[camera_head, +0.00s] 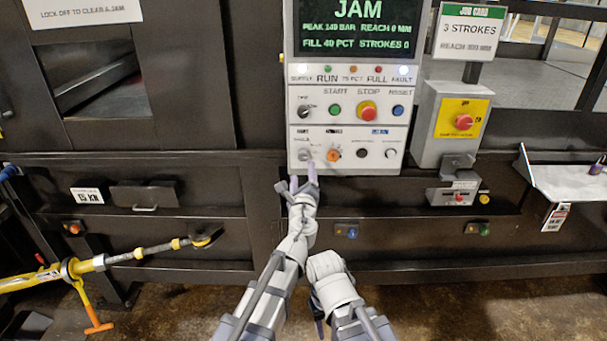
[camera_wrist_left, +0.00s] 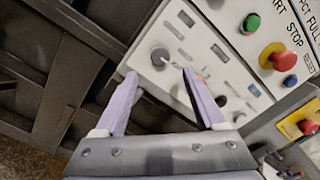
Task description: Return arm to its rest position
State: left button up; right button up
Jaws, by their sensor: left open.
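My left gripper (camera_head: 303,177) is open, just below the lower edge of the white control panel (camera_head: 350,109), near its lower-left grey knob (camera_head: 304,155). In the left wrist view the two lilac fingers of my left gripper (camera_wrist_left: 159,74) are spread apart with nothing between them. A grey knob (camera_wrist_left: 160,57) shows on the panel beyond the fingertips; I see no clear contact. My right arm (camera_head: 333,283) is low at the bottom centre of the head view; its gripper (camera_head: 319,325) is mostly hidden, so its jaws cannot be made out.
The screen (camera_head: 358,28) above the panel reads JAM. A yellow bar tool (camera_head: 95,265) lies at lower left. Floor shows at the bottom.

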pick_arm(q)
jog(key=s+a+f+n+g+y, duration=0.1)
jog(key=a+f+n+g+y, duration=0.15)
jog(key=a+n, duration=0.3)
jog(key=s+a+f+n+g+y, duration=0.1)
jog(key=s+a+f+n+y, duration=0.1)
jog(key=a+n+y, duration=0.3)
jog(key=s+a+f+n+g+h, duration=0.1)
jog(key=s+a+f+n+g, duration=0.6)
jog(key=s+a+f+n, duration=0.25)
jog(key=s+d+f+n+g+h, duration=0.2)
jog(key=s+f+n+g+h, duration=0.15)
jog(key=s, duration=0.35)
jog(key=s+d+f+n+g+h, duration=0.25)
jog(key=s+f+n, duration=0.2)
jog(key=s, duration=0.25)
jog(key=s+d+m+g, duration=0.2)
jog(key=s+d+m, duration=0.2)
jog(key=d, duration=0.6)
jog(key=shift+s+d+f+m+y, duration=0.3)
jog(key=shift+s+m+y, duration=0.1)
jog(key=shift+s, duration=0.7)
